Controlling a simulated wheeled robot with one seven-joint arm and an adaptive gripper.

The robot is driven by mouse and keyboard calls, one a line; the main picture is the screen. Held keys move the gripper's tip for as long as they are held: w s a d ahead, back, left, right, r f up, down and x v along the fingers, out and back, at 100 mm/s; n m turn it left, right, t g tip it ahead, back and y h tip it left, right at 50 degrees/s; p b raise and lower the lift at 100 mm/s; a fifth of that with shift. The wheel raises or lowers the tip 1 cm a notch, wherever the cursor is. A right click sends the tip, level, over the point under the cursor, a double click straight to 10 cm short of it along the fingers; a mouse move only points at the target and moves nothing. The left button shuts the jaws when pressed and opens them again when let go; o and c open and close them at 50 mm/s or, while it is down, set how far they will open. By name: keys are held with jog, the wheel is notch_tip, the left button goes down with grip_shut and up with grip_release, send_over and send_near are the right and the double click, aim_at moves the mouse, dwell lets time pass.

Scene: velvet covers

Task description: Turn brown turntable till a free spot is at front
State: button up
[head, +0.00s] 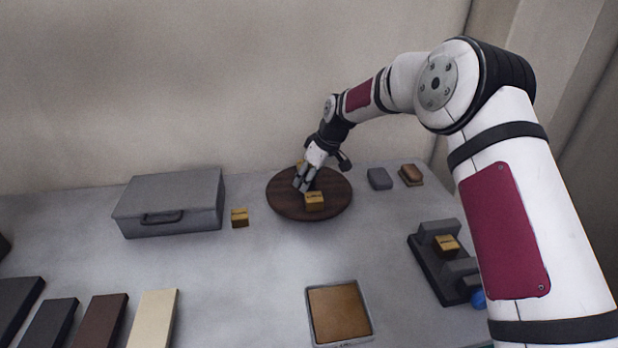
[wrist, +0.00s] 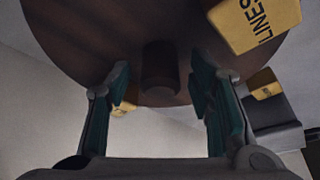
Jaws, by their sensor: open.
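The brown turntable (head: 280,203) stands on the grey table near the back wall. A yellow box (head: 314,201) sits on its front part. Another yellow box (head: 299,164) shows at its back, mostly hidden behind my gripper. My gripper (head: 302,184) is open, low over the turntable behind the front box. In the wrist view, a dark brown upright peg (wrist: 160,68) on the disc (wrist: 105,45) is between the open fingers, with gaps on both sides. The lettered yellow box (wrist: 255,22) is at upper right, and part of another (wrist: 126,106) shows behind the left finger.
A grey case (head: 172,203) and a yellow box (head: 240,218) stand left of the turntable. A grey block (head: 380,179) and brown item (head: 411,175) lie right. A tray (head: 340,313), dark rack (head: 438,270) and blue ball (head: 478,299) are nearer.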

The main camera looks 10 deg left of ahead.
jog(key=shift+f, duration=0.15)
jog(key=shift+c, duration=0.3)
grip_shut()
